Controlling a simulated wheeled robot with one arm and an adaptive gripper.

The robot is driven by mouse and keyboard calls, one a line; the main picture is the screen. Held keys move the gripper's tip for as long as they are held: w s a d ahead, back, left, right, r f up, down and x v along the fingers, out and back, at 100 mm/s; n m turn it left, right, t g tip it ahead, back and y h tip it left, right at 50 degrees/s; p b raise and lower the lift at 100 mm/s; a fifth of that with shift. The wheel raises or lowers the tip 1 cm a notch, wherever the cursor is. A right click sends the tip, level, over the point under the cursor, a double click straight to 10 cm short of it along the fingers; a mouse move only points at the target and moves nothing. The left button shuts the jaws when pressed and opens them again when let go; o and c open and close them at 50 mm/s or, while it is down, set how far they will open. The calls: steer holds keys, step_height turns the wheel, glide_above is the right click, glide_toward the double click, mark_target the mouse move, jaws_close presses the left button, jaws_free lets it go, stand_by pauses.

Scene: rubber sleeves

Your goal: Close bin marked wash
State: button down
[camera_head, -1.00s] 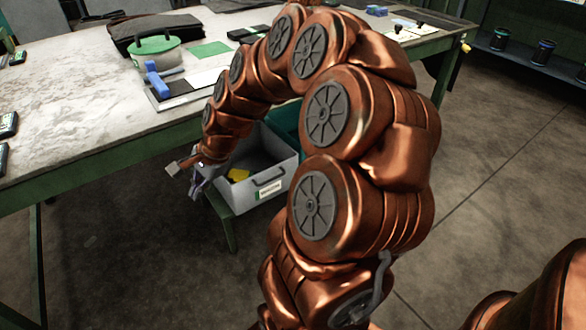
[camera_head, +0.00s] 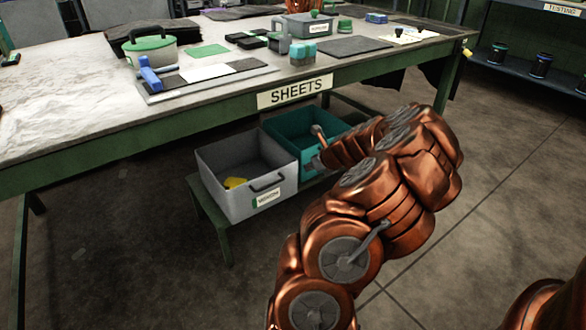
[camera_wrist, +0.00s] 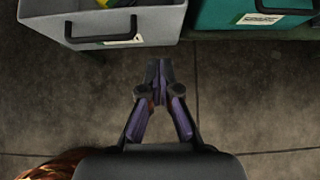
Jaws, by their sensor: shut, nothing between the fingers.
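Two open-topped bins stand side by side on a low green stand under the table's front. The grey bin (camera_head: 222,192) has a dark handle, a small white label and a yellow item inside; it also shows in the wrist view (camera_wrist: 157,20). The teal bin (camera_head: 272,132) is to its right, partly hidden by my arm, and shows at the wrist view's top right (camera_wrist: 215,14). I cannot read either label, so I cannot tell which is marked wash. My gripper (camera_wrist: 158,66) is shut and empty, in front of the gap between the bins.
The long worktable (camera_head: 80,95) above the bins has a "SHEETS" sign (camera_head: 294,91), a green-lidded pot (camera_head: 150,47) and several mats and tools. A shelf (camera_head: 520,68) stands at the right. The floor in front is clear.

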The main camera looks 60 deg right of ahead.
mark_target(288, 167)
steer(key=shift+w+d+f+b, duration=0.5)
steer(key=shift+w+f+b, duration=0.45)
steer(key=shift+w, duration=0.55)
steer(key=shift+w+d+f+b, duration=0.45)
steer(key=shift+w+f+b, duration=0.5)
steer(key=shift+w, duration=0.6)
steer(key=shift+w+d+f+b, duration=0.5)
steer(key=shift+w+f+b, duration=0.45)
steer(key=shift+w, duration=0.55)
